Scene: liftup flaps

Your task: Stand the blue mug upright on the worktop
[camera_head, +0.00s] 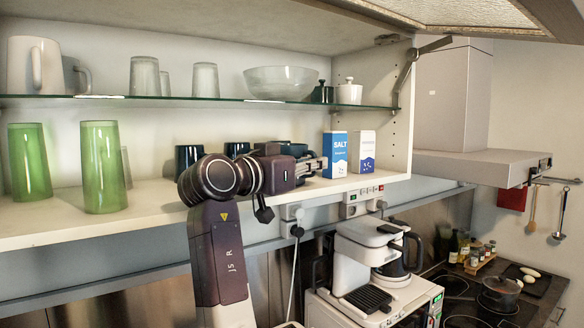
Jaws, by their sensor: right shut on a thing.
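Several dark blue mugs stand or lie on the lower cabinet shelf, partly hidden behind my right arm. One blue mug (294,149) shows just behind my right gripper, with most of it covered. Another dark mug (236,149) is further left, and one more (187,157) is left of that. My right gripper (318,165) reaches in over the shelf, pointing right. It is shut, seemingly on the blue mug behind it, though the contact is hidden. My left gripper is out of view. The worktop is barely visible below.
A blue salt box (335,155) and a white box (362,152) stand close right of the gripper. Green glasses (104,170) stand left. The glass shelf (200,101) above holds glassware. A coffee machine (370,260) and a hob (485,300) are below.

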